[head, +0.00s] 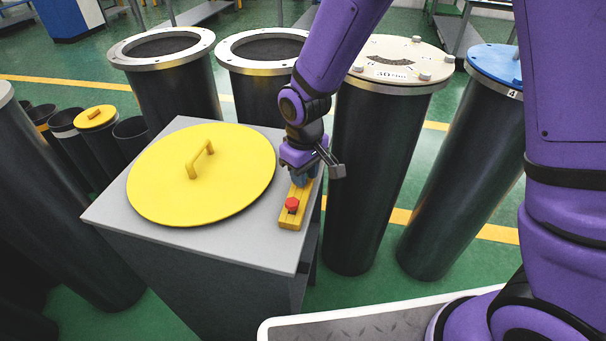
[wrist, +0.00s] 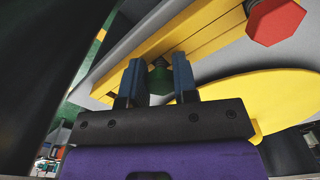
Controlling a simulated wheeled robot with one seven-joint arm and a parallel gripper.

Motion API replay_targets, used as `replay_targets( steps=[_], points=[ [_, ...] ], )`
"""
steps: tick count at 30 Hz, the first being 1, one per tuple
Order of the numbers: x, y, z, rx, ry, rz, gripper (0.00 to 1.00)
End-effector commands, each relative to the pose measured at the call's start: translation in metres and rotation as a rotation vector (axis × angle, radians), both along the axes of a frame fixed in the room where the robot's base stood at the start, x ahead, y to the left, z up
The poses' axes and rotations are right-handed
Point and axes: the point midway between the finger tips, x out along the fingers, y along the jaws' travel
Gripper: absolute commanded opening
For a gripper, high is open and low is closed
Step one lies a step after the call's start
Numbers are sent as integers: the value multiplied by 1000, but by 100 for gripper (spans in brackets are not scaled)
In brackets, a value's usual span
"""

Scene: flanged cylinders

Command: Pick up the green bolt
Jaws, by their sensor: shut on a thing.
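The green bolt (wrist: 160,82) shows in the wrist view between the two blue fingers of my gripper (wrist: 156,80). My gripper is shut on it, just above or at the yellow holder (wrist: 185,40); I cannot tell whether the bolt is clear of the holder. A red bolt (wrist: 275,20) with a hexagonal head stands at the other end of the holder. In the head view my gripper (head: 302,178) is over the far end of the yellow holder (head: 290,220), and the red bolt (head: 292,203) is at the near end. The green bolt is hidden there.
The holder lies on a grey table (head: 200,248) beside a large yellow lid (head: 165,195) with a raised handle. Flanged cylinders stand behind, two open-topped, one with a white lid (head: 400,55) and one with a blue lid (head: 497,64). Smaller cylinders stand at left.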

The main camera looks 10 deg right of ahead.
Motion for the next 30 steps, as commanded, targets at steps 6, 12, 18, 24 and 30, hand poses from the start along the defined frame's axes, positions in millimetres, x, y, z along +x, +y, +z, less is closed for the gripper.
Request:
replay_targets(
  steps=[6, 12, 18, 24, 30],
  points=[
    [0, 0, 8, 1, -2, 0, 3],
    [1, 1, 41, 3, -5, 1, 3],
    [1, 0, 77, 2, -4, 0, 3],
    [0, 0, 97, 1, -1, 0, 3],
    [0, 0, 100, 0, 0, 0, 3]
  ],
)
